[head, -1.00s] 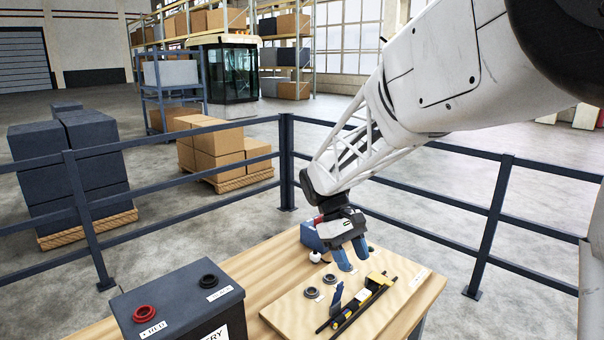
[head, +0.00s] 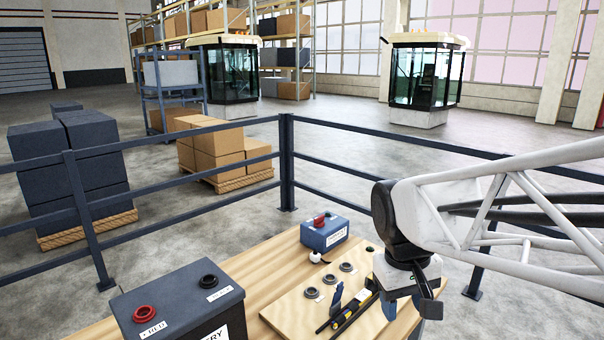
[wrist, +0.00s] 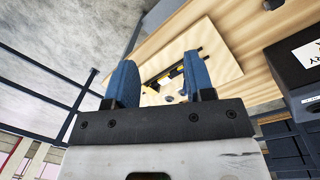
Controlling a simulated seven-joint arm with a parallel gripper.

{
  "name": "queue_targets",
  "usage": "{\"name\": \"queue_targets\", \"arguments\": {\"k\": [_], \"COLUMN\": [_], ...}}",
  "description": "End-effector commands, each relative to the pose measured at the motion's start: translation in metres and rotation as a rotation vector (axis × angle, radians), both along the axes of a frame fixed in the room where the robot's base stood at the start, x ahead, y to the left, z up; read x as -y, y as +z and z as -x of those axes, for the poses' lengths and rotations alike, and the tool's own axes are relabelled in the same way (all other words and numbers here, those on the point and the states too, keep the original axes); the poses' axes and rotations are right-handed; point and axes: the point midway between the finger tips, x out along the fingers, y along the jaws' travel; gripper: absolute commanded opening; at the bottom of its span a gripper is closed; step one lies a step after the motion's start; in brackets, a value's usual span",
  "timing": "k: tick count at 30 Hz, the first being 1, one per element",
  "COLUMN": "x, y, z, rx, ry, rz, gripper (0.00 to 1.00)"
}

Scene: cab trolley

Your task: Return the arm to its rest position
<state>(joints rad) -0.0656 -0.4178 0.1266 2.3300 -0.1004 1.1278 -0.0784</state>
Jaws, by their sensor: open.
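My gripper (head: 402,304) is at the right end of the wooden table in the head view, partly hidden by its own wrist. In the wrist view my gripper (wrist: 159,85) has its two blue fingers wide apart with nothing held between them. Beyond them lies the pale wooden board (wrist: 220,65) with a yellow and black tool (wrist: 168,73) on it. My arm reaches in from the right in the head view, with the white lattice link roughly level.
The board (head: 285,316) carries several dark rings and a blue upright piece (head: 337,297). A dark battery (head: 178,305) stands at left. A dark railing (head: 400,150) runs behind the table.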

Motion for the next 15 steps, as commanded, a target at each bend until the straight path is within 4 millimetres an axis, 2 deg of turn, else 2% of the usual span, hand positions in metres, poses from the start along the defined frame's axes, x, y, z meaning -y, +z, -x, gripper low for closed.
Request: {"name": "queue_targets", "arguments": {"k": [1, 9, 15], "x": [0.003, 0.010, 0.012], "y": [0.000, -0.007, -0.013], "z": [0.010, 0.056, 0.081], "rx": [0.024, 0.151, 0.224], "ry": [-0.017, -0.115, -0.170], "rz": [-0.008, -0.060, -0.088], "gripper": [0.49, 0.49, 0.49]}}
